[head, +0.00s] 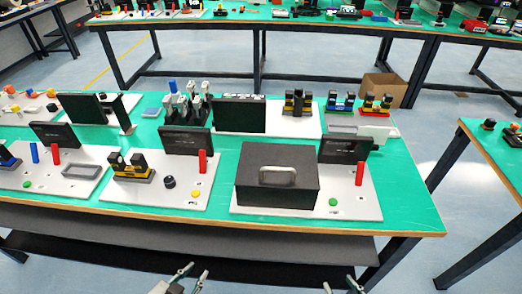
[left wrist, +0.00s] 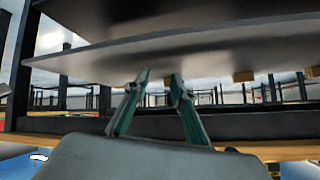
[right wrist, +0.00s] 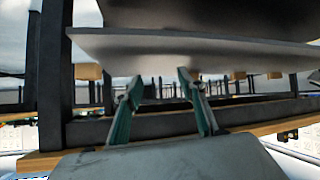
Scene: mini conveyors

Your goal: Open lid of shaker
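The shaker appears to be the dark grey box (head: 262,192) on the white board at the right part of the green table. Its lid (head: 255,156) is closed and carries a light grey handle (head: 277,176) in front. My left gripper (head: 194,277) is at the bottom edge of the head view, below and in front of the table, open and empty; its fingers also show in the left wrist view (left wrist: 160,78). My right gripper (head: 338,287) is likewise low in front, right of the box, open and empty; its fingers show in the right wrist view (right wrist: 160,78). Neither touches the box.
A red cylinder (head: 360,172), a green button (head: 333,202) and a black screen (head: 344,150) stand beside the box. Another red cylinder (head: 202,162) stands to its left. The table's front edge (head: 330,224) and dark shelf (head: 250,246) lie between my grippers and the tabletop.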

